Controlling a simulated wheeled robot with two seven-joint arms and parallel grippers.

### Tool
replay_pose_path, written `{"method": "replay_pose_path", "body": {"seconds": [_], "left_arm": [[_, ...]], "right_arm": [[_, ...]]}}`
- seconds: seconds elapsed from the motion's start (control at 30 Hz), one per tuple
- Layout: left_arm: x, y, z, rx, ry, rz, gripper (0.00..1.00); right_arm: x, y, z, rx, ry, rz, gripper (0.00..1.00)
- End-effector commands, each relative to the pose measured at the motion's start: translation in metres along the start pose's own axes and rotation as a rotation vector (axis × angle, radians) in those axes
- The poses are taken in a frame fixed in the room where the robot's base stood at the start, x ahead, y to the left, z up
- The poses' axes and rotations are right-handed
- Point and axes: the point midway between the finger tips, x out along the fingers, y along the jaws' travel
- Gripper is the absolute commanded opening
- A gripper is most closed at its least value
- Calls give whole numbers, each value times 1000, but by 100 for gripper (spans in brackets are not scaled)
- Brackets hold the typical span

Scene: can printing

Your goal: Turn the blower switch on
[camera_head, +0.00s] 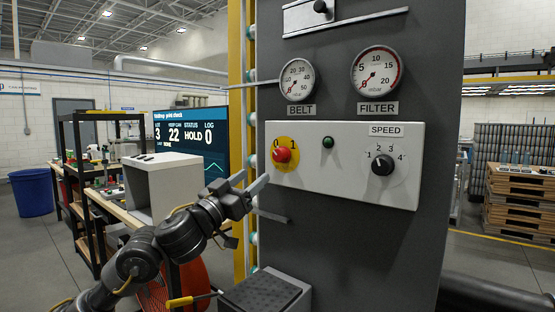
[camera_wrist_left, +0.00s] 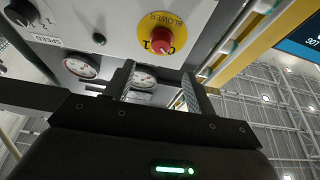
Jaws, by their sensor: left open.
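The blower switch (camera_head: 282,155) is a red knob on a yellow disc marked 0 and 1, at the left of a white control panel (camera_head: 340,185). In the left wrist view the red knob (camera_wrist_left: 162,40) shows upside down with the word BLOWER on its disc. I cannot clearly tell which mark it points to. My left gripper (camera_head: 259,187) is below and left of the knob, apart from it. In the wrist view its two fingers (camera_wrist_left: 158,88) are spread and empty, with the knob beyond them. My right gripper is not in view.
A green button (camera_head: 328,142) and a black SPEED dial (camera_head: 383,162) sit right of the switch. BELT (camera_head: 297,80) and FILTER (camera_head: 377,74) gauges are above. A grey box (camera_head: 165,185) and a screen (camera_head: 191,138) stand left, behind my arm.

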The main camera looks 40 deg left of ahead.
Motion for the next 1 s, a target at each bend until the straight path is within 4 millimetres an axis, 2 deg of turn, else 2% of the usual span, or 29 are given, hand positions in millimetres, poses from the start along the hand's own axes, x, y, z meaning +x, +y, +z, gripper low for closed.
{"method": "replay_pose_path", "body": {"seconds": [0.17,0.4,0.5,0.7,1.0], "left_arm": [[26,0,-4,-5,2,-2,56],[70,1,-3,-7,2,1,56],[84,2,-2,-4,0,2,56],[99,2,0,-2,-1,3,56],[101,3,1,-1,-1,4,56]], "right_arm": [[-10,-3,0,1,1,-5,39],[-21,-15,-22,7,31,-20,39],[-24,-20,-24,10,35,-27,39],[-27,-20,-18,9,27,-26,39],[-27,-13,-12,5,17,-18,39]]}}
